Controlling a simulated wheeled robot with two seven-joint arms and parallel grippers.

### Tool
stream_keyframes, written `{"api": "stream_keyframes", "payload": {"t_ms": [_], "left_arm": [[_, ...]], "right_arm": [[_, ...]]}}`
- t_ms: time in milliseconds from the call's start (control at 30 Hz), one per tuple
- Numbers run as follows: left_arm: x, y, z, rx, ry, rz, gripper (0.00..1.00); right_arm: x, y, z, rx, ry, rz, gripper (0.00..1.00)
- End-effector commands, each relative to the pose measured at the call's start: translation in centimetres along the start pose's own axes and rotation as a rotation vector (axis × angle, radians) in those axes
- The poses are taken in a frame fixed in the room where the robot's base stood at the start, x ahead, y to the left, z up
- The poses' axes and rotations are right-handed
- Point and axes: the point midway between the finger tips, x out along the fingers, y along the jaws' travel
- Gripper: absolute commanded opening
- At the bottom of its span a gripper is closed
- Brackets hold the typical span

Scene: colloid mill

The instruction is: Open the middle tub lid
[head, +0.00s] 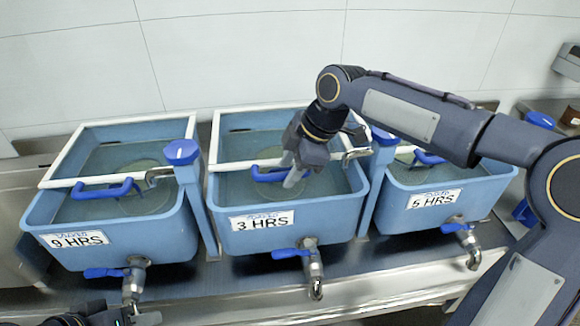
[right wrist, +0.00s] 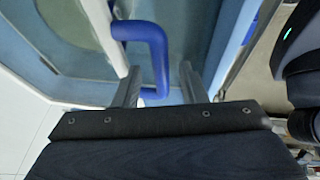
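The middle tub (head: 230,235) is light blue, labelled "3 HRS". Its clear lid has a white frame (head: 232,166) and a blue handle (head: 262,177) at the front, and lies closed on the tub. My right gripper (head: 291,180) is over the front of this lid, at the handle's right part. In the right wrist view the blue handle (right wrist: 150,38) passes between the two open fingers (right wrist: 158,85), with gaps visible beside it.
A "9 HRS" tub (head: 110,245) stands left and a "5 HRS" tub (head: 435,205) right, both with lids down. Blue-capped posts (head: 182,152) stand between tubs. Blue-levered taps (head: 310,265) stick out in front over the steel counter (head: 215,290). A tiled wall is behind.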

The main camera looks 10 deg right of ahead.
Motion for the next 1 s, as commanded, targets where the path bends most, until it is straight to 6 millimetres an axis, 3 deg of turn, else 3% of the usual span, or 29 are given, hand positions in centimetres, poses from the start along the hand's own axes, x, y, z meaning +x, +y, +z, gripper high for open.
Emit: {"api": "stream_keyframes", "payload": {"t_ms": [267,567,833,1000], "left_arm": [[0.0,0.0,0.0,0.0,0.0,0.0,0.36],[0.0,0.0,0.0,0.0,0.0,0.0,0.36],[-0.1,0.1,-0.1,0.0,0.0,0.0,0.36],[-1.3,0.6,-0.7,0.0,0.0,0.0,0.36]], "right_arm": [[0.2,0.0,0.0,0.001,0.0,0.0,0.38],[0.2,0.0,0.0,0.001,0.0,0.0,0.0],[0.1,0.0,0.0,0.001,0.0,-0.001,0.0],[-0.9,0.3,-0.5,0.01,0.0,-0.022,0.0]]}}
